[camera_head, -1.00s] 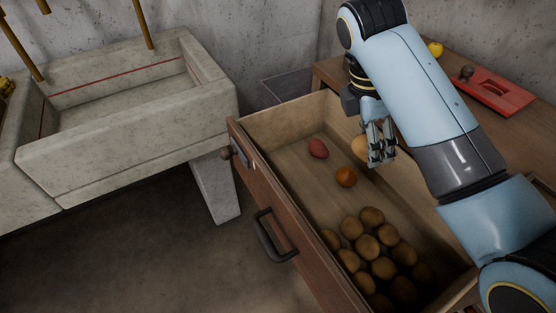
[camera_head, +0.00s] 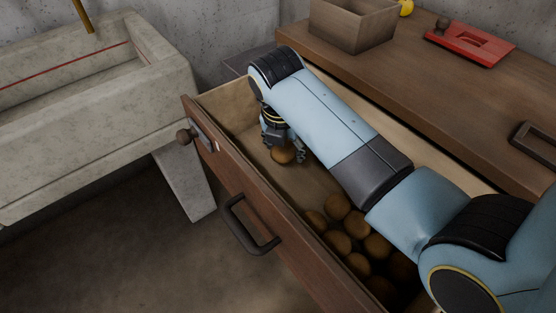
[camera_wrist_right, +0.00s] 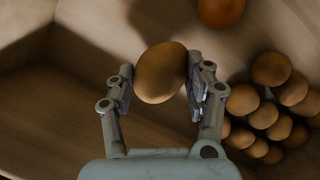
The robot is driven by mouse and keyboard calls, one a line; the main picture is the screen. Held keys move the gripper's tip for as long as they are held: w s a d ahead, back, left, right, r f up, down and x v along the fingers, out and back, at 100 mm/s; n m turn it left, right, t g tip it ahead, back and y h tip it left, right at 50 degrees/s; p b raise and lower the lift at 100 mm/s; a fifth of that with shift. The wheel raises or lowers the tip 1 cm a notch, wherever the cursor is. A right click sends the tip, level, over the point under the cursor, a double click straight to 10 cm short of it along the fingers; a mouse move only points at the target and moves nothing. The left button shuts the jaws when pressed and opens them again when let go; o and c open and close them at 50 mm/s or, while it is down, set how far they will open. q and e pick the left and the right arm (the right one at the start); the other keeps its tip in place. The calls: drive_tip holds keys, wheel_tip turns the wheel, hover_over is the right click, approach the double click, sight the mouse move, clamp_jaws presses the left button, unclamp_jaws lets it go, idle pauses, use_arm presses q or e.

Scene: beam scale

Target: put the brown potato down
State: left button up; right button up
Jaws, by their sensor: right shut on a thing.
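The brown potato (camera_head: 282,155) is between the fingers of my right gripper (camera_head: 284,146), down inside the open drawer near its far end. In the right wrist view, the two fingers (camera_wrist_right: 163,86) are on either side of the potato (camera_wrist_right: 160,70) and shut on it. Whether the potato touches the drawer floor I cannot tell. My left gripper is not in view.
Several brown potatoes lie in the drawer's near part (camera_head: 340,208), also in the right wrist view (camera_wrist_right: 271,69). An orange round item (camera_wrist_right: 221,10) lies near. A wooden box (camera_head: 352,26) and red tool (camera_head: 470,46) are on the tabletop. A stone sink (camera_head: 90,120) stands left.

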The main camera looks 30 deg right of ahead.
sight(278, 158)
drive_tip(key=shift+w+a+f, duration=0.55)
drive_tip(key=shift+a, duration=0.05)
wheel_tip(278, 158, down, 4)
drive_tip(key=shift+f+b, duration=0.1)
drive_tip(key=shift+b, duration=0.7)
drive_tip(key=o, duration=1.2)
drive_tip(key=shift+r+p, duration=0.3)
drive_tip(key=p+v, duration=1.1)
drive_tip(key=p, duration=0.3)
drive_tip(key=shift+r+p, duration=0.3)
drive_tip(key=shift+p, duration=0.05)
